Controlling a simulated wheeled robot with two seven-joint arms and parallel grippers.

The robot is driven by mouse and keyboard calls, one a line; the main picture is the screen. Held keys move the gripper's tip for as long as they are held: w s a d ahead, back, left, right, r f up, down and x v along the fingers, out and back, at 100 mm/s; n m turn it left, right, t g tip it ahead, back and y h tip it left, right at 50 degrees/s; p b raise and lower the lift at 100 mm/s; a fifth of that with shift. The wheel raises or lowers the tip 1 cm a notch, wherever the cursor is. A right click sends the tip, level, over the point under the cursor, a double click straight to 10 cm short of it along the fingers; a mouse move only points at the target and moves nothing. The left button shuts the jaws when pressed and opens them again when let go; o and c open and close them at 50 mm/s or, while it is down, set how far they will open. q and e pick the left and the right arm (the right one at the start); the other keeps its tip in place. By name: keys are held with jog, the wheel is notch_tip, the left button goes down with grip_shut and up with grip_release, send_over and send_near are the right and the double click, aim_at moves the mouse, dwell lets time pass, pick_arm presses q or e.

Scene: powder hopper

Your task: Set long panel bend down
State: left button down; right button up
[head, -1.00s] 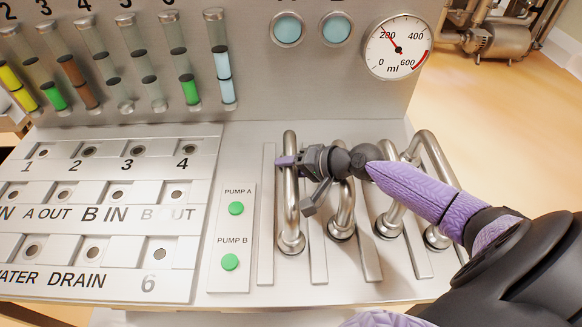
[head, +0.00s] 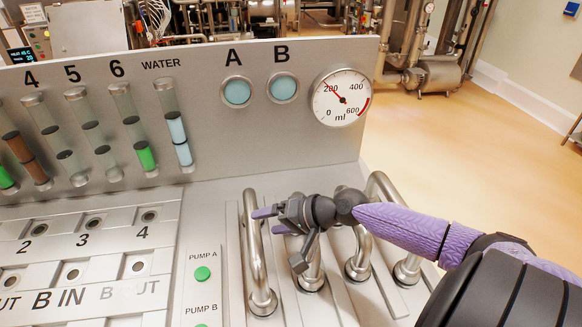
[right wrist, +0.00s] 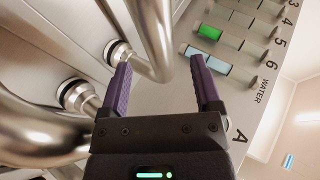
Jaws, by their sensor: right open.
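Several bent steel pipes stand on the sloping panel at right. The leftmost, a long bend (head: 257,265), rests in its place along a slot, its near end in a round fitting. My right gripper (head: 267,219) is open and empty beside its upper part. One purple fingertip overlaps the pipe in the head view; the other is just right of it. In the right wrist view the open fingers (right wrist: 160,82) have a bent pipe (right wrist: 150,45) beyond and between them; I cannot tell whether they touch it. My left gripper is not in view.
More bends (head: 359,262) stand close together just right, under my right arm. Pump buttons (head: 202,274) and the numbered port plate (head: 85,240) lie to the left. The upright panel with tubes and a gauge (head: 342,96) rises behind. Open floor lies at right.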

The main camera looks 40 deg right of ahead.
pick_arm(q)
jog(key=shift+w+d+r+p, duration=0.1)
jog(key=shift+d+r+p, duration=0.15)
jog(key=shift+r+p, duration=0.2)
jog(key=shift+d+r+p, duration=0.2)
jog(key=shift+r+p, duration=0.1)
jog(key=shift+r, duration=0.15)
pick_arm(e)
jog(key=v, duration=0.7)
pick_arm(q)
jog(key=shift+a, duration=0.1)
